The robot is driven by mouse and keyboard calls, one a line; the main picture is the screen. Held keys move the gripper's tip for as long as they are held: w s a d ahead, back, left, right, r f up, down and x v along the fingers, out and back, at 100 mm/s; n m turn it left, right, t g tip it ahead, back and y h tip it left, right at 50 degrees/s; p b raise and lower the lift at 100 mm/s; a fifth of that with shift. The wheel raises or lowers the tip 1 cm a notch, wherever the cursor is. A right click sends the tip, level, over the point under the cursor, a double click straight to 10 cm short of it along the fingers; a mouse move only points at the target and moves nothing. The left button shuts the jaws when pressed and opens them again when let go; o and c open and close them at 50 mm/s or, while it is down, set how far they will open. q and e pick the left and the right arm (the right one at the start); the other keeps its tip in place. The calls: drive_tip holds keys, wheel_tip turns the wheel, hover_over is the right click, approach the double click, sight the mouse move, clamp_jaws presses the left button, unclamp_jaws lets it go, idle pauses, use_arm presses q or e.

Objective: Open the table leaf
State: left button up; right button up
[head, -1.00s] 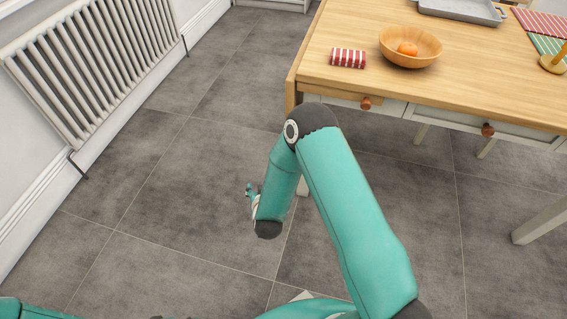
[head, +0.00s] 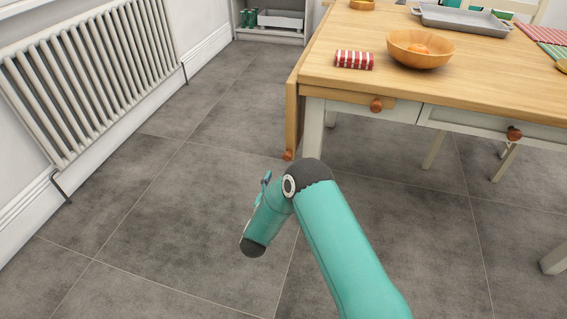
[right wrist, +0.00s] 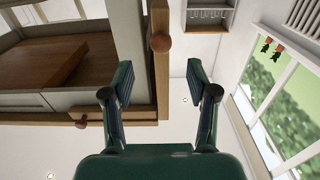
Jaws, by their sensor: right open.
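The wooden table (head: 480,82) has a leaf (head: 293,115) hanging down at its left end, with a round knob (head: 288,155) near the leaf's lower edge. My right gripper (head: 265,182) is in front of and left of the leaf, apart from it, and partly hidden by its own wrist. In the right wrist view my right gripper (right wrist: 160,78) is open and empty. The leaf (right wrist: 161,75) shows edge-on beyond and between the fingers, with its knob (right wrist: 160,42) ahead of them. My left gripper is not in view.
On the table stand a wooden bowl (head: 400,47) with an orange fruit, a red striped cloth roll (head: 354,60) and a grey tray (head: 455,20). A radiator (head: 90,85) lines the left wall. The tiled floor left of the leaf is clear.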

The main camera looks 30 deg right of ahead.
drive_tip(key=b+x, duration=0.2)
drive_tip(key=x, duration=0.8)
drive_tip(key=shift+w, duration=0.2)
